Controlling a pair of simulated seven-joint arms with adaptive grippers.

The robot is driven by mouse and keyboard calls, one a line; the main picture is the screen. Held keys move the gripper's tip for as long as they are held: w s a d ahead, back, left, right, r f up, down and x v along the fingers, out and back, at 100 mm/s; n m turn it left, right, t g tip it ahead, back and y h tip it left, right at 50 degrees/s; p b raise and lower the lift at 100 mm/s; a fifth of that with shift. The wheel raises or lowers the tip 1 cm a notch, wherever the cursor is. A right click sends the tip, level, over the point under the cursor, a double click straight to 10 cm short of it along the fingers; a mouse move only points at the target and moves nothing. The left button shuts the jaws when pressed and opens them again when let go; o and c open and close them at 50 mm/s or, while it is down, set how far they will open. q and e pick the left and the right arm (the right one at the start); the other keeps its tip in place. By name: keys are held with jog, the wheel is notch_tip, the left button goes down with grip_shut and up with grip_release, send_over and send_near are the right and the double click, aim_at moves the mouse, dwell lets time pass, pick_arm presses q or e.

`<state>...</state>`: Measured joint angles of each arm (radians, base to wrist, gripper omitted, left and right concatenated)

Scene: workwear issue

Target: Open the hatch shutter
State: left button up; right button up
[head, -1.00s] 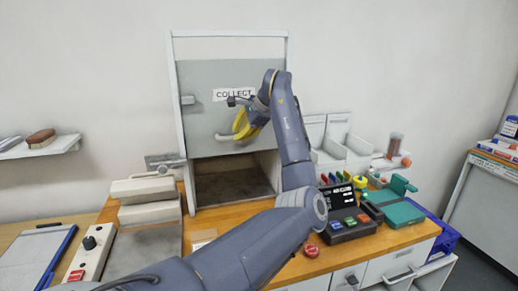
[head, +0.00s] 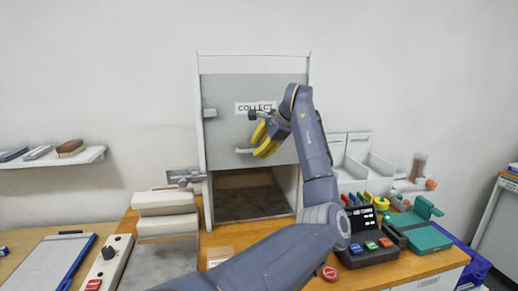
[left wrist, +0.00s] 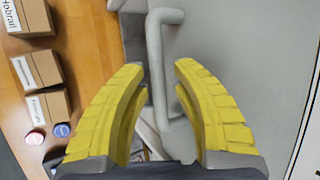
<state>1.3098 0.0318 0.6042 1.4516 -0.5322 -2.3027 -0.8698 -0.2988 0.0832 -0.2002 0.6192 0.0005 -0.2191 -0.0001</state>
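The hatch shutter (head: 225,133) is a grey panel marked COLLECT in a white frame. Its lower edge stands above a dark open gap. The shutter's pale bar handle (head: 243,150) is near its lower edge, partly hidden by my left gripper (head: 264,138). In the left wrist view the handle (left wrist: 157,70) lies between the two yellow fingers of my left gripper (left wrist: 160,67). The fingers are spread apart, one on each side of the bar, with space visible around it. Firm contact cannot be told. My right gripper is not in view.
The hatch opening (head: 248,203) shows below the shutter. A card terminal (head: 365,240) and a green device (head: 425,238) stand on the wooden counter at right. Pale stacked blocks (head: 165,202) and a clipboard (head: 48,262) are at left. Boxes (left wrist: 45,108) show in the left wrist view.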

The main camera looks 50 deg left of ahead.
pick_arm(q)
jog(key=v, duration=1.2)
